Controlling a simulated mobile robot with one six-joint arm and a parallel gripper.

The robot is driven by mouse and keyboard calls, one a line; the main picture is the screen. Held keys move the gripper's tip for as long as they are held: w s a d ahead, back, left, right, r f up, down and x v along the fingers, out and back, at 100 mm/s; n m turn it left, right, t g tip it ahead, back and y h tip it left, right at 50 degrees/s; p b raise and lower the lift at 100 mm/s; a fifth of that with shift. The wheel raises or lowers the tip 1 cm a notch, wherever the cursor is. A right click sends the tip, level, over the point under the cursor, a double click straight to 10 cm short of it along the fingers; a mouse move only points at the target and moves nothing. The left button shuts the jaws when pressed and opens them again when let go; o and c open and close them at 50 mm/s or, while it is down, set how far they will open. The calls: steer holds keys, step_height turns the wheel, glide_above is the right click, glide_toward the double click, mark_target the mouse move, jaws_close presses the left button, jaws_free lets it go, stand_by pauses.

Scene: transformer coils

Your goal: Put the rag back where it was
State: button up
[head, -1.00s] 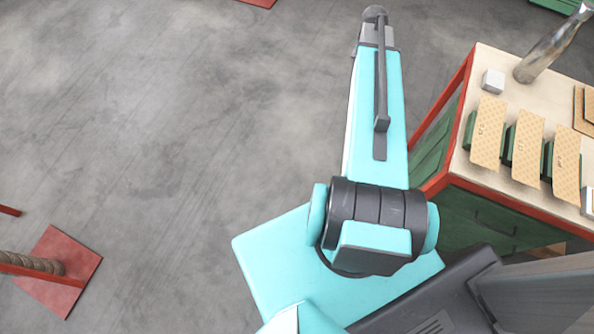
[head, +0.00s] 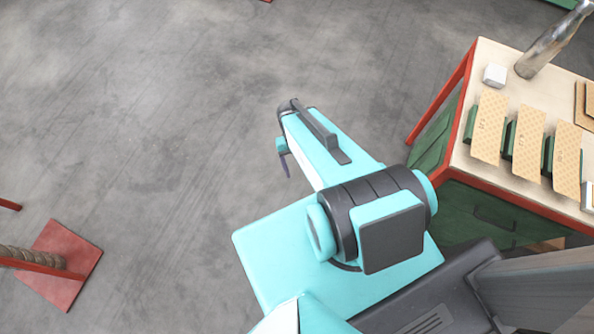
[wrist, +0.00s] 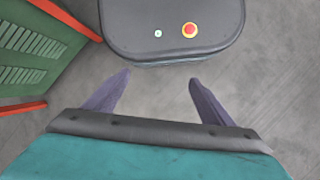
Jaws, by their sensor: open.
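No rag shows in either current view. My gripper (wrist: 158,88) is open and empty in the wrist view, its two purple fingers apart over the grey floor. In the head view one purple finger (head: 285,164) shows past the end of my teal arm, above bare floor and well left of the workbench; the other finger is hidden there.
The workbench (head: 487,60) at right has a pale top, red frame and green drawers. On it are a glass bottle (head: 545,46), a small white block (head: 494,75) and several tan boards on green blocks. A red plate (head: 66,268) lies at lower left. The middle floor is clear.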

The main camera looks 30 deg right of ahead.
steer(key=s+a+f+n, duration=0.2)
steer(key=s+a+n, duration=0.1)
steer(key=s+a, duration=0.2)
steer(key=shift+s+f+g, duration=0.35)
steer(key=shift+s+g, duration=0.05)
steer(key=shift+s, duration=0.45)
steer(key=shift+a, duration=0.1)
